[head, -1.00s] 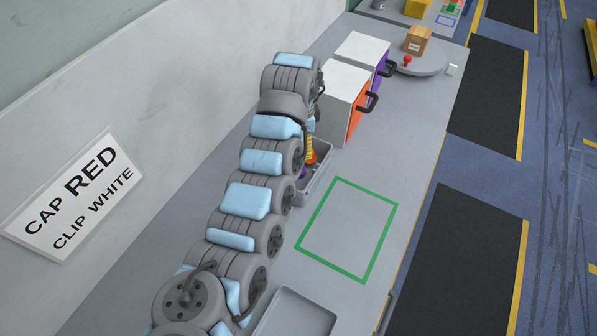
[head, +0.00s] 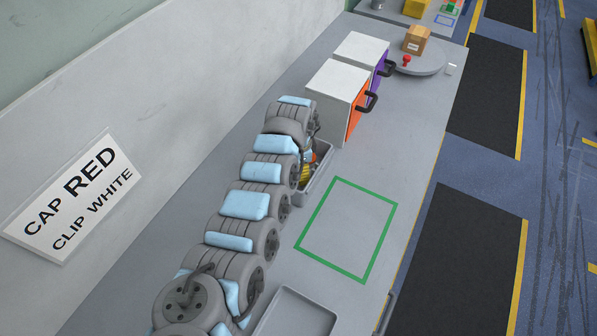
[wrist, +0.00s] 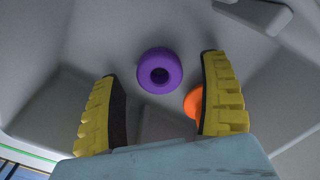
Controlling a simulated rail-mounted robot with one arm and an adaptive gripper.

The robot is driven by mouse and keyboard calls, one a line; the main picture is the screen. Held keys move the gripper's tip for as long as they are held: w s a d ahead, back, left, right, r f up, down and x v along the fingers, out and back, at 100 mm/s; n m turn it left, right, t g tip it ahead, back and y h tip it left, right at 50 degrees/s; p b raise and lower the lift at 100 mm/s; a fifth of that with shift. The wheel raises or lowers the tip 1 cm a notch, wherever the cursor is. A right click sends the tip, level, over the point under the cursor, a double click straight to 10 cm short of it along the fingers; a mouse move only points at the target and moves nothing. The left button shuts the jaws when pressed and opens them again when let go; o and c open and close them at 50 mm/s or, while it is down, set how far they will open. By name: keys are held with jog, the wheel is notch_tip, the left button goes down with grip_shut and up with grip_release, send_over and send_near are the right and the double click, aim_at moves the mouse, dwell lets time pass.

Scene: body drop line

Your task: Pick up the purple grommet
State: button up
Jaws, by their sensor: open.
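The purple grommet (wrist: 160,71) is a thick ring with a dark hole. In the wrist view it lies on the grey floor of a bin, just beyond and between my fingertips, touching neither. My gripper (wrist: 163,88) is open, with one yellow finger on each side and nothing between them. In the head view my gripper (head: 306,172) is low in the grey bin (head: 319,182), mostly hidden by my arm. The grommet is hidden in the head view.
An orange piece (wrist: 193,103) lies beside the right finger. Bin walls rise around the fingers. A white box with an orange front (head: 336,95) stands just behind the bin. A green-outlined area (head: 348,228) is empty, and an empty grey tray (head: 296,315) is nearer.

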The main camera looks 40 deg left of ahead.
jog(key=shift+f, duration=0.4)
jog(key=c, duration=1)
jog(key=shift+r, duration=0.15)
